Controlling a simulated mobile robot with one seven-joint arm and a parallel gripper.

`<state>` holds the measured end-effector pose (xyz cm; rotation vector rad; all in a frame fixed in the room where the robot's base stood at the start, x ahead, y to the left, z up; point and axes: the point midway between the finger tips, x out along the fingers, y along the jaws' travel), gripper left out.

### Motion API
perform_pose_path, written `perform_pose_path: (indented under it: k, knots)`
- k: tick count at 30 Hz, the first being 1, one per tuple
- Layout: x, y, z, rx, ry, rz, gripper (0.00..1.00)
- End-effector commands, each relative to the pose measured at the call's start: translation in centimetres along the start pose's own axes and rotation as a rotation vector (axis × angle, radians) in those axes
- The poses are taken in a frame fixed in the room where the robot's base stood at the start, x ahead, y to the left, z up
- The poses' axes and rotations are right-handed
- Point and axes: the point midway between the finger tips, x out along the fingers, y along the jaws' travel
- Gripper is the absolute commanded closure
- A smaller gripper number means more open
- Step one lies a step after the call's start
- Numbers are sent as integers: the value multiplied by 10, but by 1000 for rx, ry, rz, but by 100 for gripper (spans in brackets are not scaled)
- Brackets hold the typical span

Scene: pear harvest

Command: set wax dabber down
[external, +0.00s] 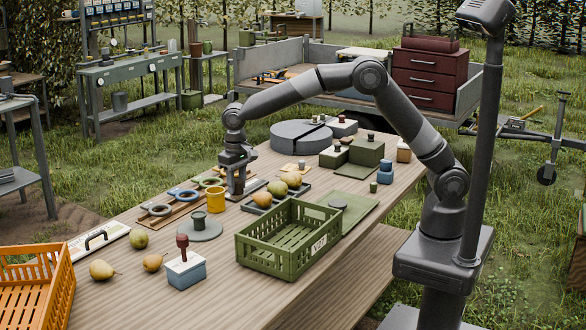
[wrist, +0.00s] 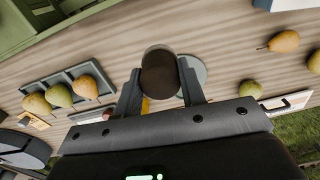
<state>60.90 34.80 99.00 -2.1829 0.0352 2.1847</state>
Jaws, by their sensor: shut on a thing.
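My gripper (wrist: 162,92) is shut on the wax dabber, whose dark brown round end (wrist: 160,72) shows between the fingers in the wrist view. In the external view my gripper (external: 237,188) points down, low over the table between the ring tray and the pear tray. The dabber is hard to make out there, and I cannot tell whether it touches the table. A yellow cup (external: 215,199) stands just left of and nearer than the gripper, by a grey round disc (external: 200,230). The disc is partly hidden behind the dabber and finger in the wrist view (wrist: 200,72).
A wooden tray with coloured rings (external: 186,194) lies left of the gripper. A dark tray with pears (external: 248,207) and a green crate (external: 270,258) are to the right. A blue-and-white block with a red-handled tool (external: 186,270) and loose pears (external: 103,270) stand nearer.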

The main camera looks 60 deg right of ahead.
Motion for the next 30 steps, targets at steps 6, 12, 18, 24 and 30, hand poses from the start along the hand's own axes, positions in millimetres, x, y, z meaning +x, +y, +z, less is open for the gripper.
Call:
perform_pose_path:
  k: [6, 12, 18, 24, 30]
  knots:
    - [1, -60, 43, 14, 1, 2, 86]
    - [3, -131, 112, 45, 1, 5, 86]
    - [4, -180, 173, 77, 3, 7, 86]
    - [5, -205, 211, 95, 4, 7, 86]
    - [28, -210, 221, 105, 2, 11, 86]
